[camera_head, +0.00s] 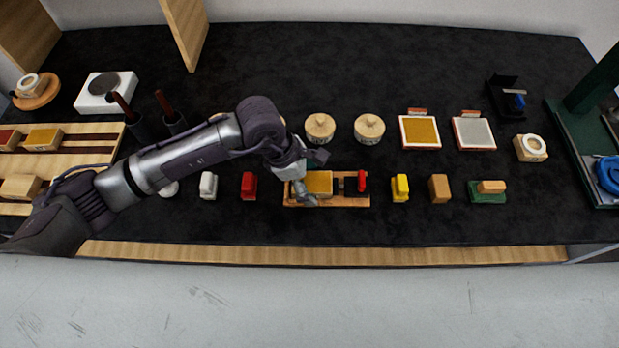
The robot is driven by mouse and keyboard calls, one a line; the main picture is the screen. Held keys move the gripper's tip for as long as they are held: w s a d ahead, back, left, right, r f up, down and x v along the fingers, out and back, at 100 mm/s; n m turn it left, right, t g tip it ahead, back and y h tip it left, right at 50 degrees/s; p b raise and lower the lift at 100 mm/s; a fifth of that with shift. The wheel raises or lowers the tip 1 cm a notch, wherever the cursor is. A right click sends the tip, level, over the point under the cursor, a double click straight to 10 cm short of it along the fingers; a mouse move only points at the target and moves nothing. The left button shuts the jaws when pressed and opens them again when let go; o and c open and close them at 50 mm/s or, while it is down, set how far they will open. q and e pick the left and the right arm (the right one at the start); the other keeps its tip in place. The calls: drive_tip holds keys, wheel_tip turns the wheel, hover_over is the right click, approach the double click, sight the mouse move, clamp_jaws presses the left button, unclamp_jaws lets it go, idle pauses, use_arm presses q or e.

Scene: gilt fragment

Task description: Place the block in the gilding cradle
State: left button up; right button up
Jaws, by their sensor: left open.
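A gold-topped block (319,184) sits at the left part of a small wooden cradle (342,202) in the middle of the dark worktop. My left gripper (312,180) is open at the left end of the block, with one finger towards the back and one towards the front. The gripper hides the block's left end, and I cannot tell whether the fingers touch it. A red-and-black clamp-like part (361,182) stands at the cradle's right end. My right gripper is not in view.
Red (249,185), white (208,185) and yellow (400,187) pieces stand beside the cradle. Round wooden jars (320,128) and a framed gold pad (420,132) stand behind. A wooden rack (70,151) with blocks lies at left. The worktop's back middle is clear.

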use_arm(q)
drive_tip(key=shift+r, duration=0.2)
drive_tip(key=shift+a+r, duration=0.15)
drive_tip(key=shift+r, duration=0.05)
drive_tip(key=b+v, duration=0.3)
drive_tip(key=v, duration=0.8)
drive_tip(key=shift+r, duration=0.2)
drive_tip(key=shift+a, duration=0.1)
